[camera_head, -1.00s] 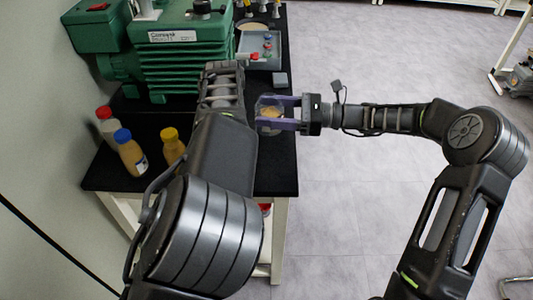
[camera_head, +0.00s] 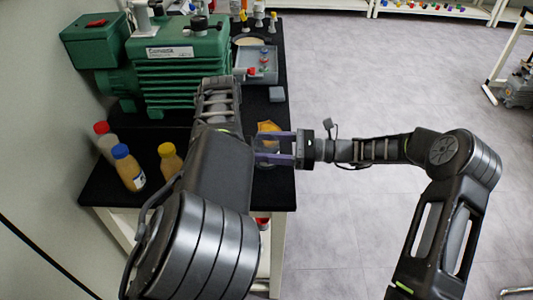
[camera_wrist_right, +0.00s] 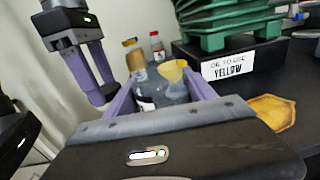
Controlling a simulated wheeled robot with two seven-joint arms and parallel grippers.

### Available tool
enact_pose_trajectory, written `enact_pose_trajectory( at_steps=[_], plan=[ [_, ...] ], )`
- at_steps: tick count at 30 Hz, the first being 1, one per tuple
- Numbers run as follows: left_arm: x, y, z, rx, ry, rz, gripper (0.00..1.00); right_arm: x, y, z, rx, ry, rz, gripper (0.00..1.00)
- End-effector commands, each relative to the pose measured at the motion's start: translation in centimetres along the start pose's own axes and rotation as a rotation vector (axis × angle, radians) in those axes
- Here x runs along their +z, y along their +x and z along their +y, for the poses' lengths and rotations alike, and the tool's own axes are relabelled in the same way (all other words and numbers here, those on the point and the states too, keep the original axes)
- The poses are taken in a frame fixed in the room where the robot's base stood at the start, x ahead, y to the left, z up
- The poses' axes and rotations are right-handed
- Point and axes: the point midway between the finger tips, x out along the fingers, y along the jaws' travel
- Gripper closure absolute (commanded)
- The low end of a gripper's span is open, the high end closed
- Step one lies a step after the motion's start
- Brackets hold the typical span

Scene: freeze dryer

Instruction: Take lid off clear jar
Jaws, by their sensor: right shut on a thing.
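The clear jar (camera_wrist_right: 173,92) shows between the purple fingers of my right gripper (camera_wrist_right: 165,100) in the right wrist view. In the head view the right gripper (camera_head: 274,148) is shut on the jar (camera_head: 266,146), near the right edge of the black table. A yellow piece (camera_wrist_right: 173,70) shows at or behind the jar's top; I cannot tell which, nor make out the lid clearly. My left gripper (camera_wrist_right: 97,80) is at the upper left of the wrist view, apart from the jar, fingers spread and empty. In the head view my left arm hides it.
Bottles with red (camera_head: 101,128), blue (camera_head: 120,151) and yellow (camera_head: 167,149) caps stand at the table's left. An orange angular piece (camera_head: 268,127) lies beyond the jar. The green pump (camera_head: 180,60) and a grey tray (camera_head: 270,78) are behind.

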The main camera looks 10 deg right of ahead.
Motion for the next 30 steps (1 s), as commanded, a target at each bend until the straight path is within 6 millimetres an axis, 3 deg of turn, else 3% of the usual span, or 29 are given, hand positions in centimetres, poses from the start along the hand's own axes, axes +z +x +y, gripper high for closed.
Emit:
enact_pose_trajectory(
  at_steps=[6, 18, 19, 26, 30],
  plan=[
    [0.0, -0.1, 0.0, 0.0, 0.0, 0.0, 0.88, -2.7, 0.0, 0.0, 0.0, 0.001, 0.0, 1.0],
    [0.0, 0.2, 0.0, 0.0, 0.0, 0.0, 0.88, -3.3, 0.0, 0.0, 0.0, 0.001, 0.0, 1.0],
    [0.0, 0.1, 0.0, 0.0, 0.0, 0.0, 0.88, -3.2, 0.0, 0.0, 0.0, 0.001, 0.0, 0.34],
    [0.0, 0.1, 0.0, 0.0, 0.0, 0.0, 0.88, -3.1, 0.0, 0.0, 0.0, 0.001, 0.0, 0.15],
    [0.0, 0.1, 0.0, 0.0, 0.0, 0.0, 0.88, -3.1, 0.0, 0.0, 0.0, 0.001, 0.0, 0.14]
  ],
)
